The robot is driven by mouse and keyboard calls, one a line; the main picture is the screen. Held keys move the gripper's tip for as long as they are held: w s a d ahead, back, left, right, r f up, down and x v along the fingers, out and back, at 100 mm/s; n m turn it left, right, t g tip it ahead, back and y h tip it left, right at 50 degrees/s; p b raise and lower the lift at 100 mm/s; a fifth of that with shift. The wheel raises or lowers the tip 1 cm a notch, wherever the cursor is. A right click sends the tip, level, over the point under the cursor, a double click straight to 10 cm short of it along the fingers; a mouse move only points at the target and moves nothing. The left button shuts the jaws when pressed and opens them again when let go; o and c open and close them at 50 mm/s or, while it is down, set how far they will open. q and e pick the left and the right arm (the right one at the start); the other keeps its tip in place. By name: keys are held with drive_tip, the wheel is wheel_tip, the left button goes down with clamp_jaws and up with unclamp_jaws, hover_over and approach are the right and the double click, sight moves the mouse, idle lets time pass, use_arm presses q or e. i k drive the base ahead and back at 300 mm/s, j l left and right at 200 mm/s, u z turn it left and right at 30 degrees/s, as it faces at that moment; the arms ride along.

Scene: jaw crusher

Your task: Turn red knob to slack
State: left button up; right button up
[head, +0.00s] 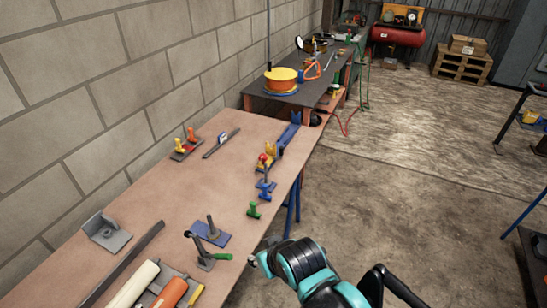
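A small red knob (264,158) sits on a yellow fixture (268,160) near the right edge of the long workbench (165,185). It is small in the view, and I cannot tell which way it is turned. A teal and black arm of mine (305,268) reaches in at the bottom, over the bench's right edge, well short of the knob. No gripper fingers can be made out on it. Neither gripper shows clearly, and nothing of mine touches the knob.
A blue clamp piece (265,187) and a green knob (254,210) stand just nearer than the fixture. An orange and yellow knobbed piece (187,145) lies to its left. A blue plate with a post (210,232) is nearer.

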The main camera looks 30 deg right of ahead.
sight(262, 157)
drive_tip(key=k+z, duration=0.3)
drive_tip(key=k+l+z, duration=0.25)
drive_tip(key=i+z, duration=0.85)
drive_tip(key=z, duration=0.2)
drive_tip(key=i+j, duration=0.25)
drive_tip(key=i, duration=0.2)
